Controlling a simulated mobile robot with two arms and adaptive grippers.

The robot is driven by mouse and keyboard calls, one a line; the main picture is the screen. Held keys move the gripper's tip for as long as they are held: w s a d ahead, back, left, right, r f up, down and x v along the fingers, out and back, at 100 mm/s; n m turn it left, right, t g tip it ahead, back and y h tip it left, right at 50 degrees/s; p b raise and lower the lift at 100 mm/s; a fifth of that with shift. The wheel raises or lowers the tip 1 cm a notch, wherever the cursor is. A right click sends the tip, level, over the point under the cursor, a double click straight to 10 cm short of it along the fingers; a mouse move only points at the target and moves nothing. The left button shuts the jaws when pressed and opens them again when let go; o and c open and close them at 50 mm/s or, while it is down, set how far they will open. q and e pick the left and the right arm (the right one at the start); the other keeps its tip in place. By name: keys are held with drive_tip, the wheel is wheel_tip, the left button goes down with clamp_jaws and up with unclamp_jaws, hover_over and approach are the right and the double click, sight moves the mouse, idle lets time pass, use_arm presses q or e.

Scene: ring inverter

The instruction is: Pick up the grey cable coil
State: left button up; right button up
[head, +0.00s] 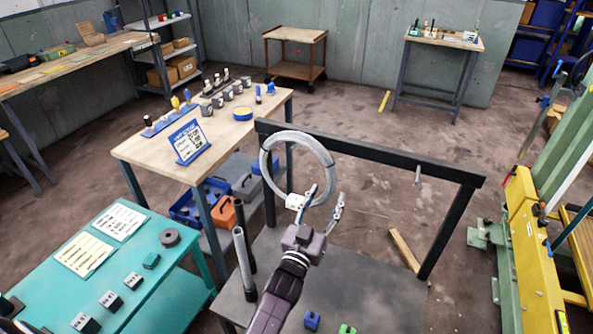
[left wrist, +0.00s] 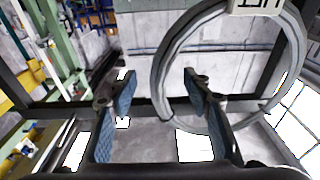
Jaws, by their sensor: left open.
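The grey cable coil (head: 264,168) is a thick ring with a white tag (head: 295,201) at its lower edge. It hangs upright at the left end of a black rack bar (head: 370,155); what holds it there is hidden. My left gripper (head: 325,199) is open at the coil's lower right. In the left wrist view the open fingers (left wrist: 158,84) frame one side of the coil (left wrist: 160,72), which passes between the fingertips in the picture. I cannot tell whether they touch it. My right gripper is not in view.
A bare peg (head: 418,173) sticks out of the bar further right. Grey and black upright tubes (head: 243,262) stand on the rack's table at left. Small blue (head: 311,320) and green (head: 347,329) parts lie in front. A teal table (head: 165,265) is at left.

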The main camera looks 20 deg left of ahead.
use_arm(q)
drive_tip(key=shift+w, duration=0.95)
clamp_jaws()
drive_tip(key=shift+r, duration=0.25)
